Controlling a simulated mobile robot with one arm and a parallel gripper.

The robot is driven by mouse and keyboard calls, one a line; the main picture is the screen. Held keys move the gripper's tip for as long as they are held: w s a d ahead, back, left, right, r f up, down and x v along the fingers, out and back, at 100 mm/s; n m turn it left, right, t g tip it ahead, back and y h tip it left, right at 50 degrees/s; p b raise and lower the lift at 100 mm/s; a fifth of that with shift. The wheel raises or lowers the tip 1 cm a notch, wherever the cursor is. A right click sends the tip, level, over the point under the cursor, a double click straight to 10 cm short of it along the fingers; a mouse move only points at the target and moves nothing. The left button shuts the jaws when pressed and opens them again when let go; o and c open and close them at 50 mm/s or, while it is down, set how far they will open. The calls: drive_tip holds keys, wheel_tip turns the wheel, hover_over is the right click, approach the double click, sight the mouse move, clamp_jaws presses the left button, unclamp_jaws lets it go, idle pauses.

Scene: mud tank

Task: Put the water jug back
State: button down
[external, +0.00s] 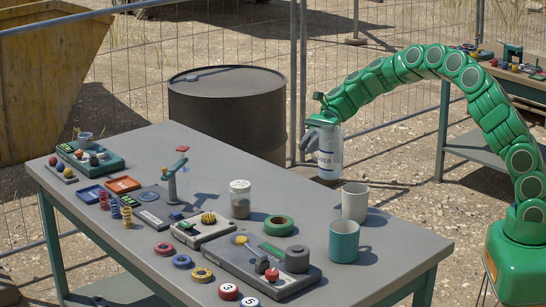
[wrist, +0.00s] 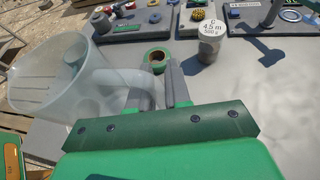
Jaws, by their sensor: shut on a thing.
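My gripper (external: 318,118) is at the jug's upper part, at the end of the green arm. In the wrist view my gripper (wrist: 160,88) has its grey fingers beside the jug on its handle side. It is shut on the jug; the exact contact is partly hidden.
The grey table (external: 400,262) bears a white mug (external: 354,202), a teal mug (external: 343,242), green tape (external: 279,225), a lidded jar (external: 240,199) and trays of small parts. A dark barrel (external: 225,112) and wire fence stand behind. Free tabletop lies along the back edge.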

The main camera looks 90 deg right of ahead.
drive_tip(key=w+d+f, duration=0.2)
drive_tip(key=w+f, duration=0.5)
drive_tip(key=w, duration=0.1)
drive_tip(key=shift+d+f, duration=0.15)
drive_tip(key=shift+d, duration=0.25)
drive_tip(key=shift+w+f, duration=0.1)
drive_tip(key=shift+w, duration=0.1)
drive_tip(key=shift+w+f, duration=0.1)
drive_tip(key=shift+f, duration=1.5)
drive_tip(key=shift+d+f, duration=0.1)
drive_tip(key=shift+f, duration=0.05)
drive_tip(key=c, duration=1.1)
unclamp_jaws()
